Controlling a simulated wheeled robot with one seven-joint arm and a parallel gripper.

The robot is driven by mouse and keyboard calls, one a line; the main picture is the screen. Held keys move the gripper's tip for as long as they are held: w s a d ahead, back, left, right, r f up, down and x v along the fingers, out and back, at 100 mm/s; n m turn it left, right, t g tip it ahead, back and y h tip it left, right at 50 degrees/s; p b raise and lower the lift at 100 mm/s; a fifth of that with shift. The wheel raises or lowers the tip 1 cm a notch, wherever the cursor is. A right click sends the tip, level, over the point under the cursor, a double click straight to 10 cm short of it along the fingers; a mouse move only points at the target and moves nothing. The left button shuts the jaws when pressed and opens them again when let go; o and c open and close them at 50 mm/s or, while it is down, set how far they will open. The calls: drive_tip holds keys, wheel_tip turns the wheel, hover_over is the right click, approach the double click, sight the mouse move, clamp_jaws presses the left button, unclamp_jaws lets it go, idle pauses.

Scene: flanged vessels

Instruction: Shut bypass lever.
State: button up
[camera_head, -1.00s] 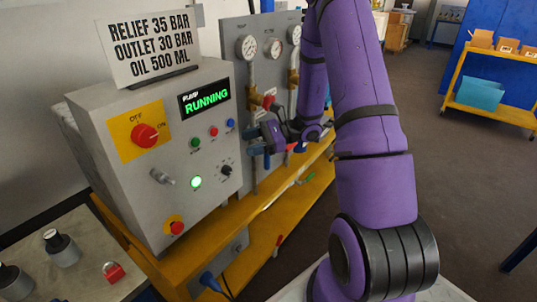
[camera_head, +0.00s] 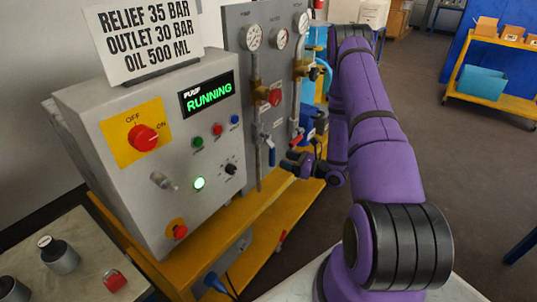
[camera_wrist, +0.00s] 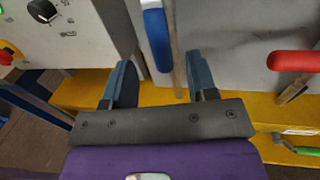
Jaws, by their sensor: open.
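No readable label marks which lever is the bypass. A blue-handled lever (camera_head: 271,155) hangs downward on the pipe panel right of the control box. In the wrist view its blue handle (camera_wrist: 157,38) points down, ahead of the gap between my fingers. A red-handled lever (camera_head: 297,139) is further right; in the wrist view a red handle (camera_wrist: 292,61) lies roughly level. A green handle (camera_wrist: 305,150) lies lower right. My gripper (camera_wrist: 160,68) is open and seems empty, its blue-grey fingers apart. In the head view my gripper (camera_head: 290,162) is beside the panel, partly hidden by my wrist.
The grey control box (camera_head: 215,135) reads RUNNING and stands on a yellow frame (camera_head: 245,235) left of my arm. Gauges (camera_head: 279,39) and a red knob (camera_head: 274,97) sit above the levers. A yellow cart (camera_head: 490,80) is far right across open floor.

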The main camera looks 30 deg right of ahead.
sight(271, 151)
drive_tip(key=x, duration=0.8)
drive_tip(key=shift+w, duration=0.15)
drive_tip(key=shift+a, duration=0.15)
drive_tip(key=shift+c, duration=0.3)
clamp_jaws()
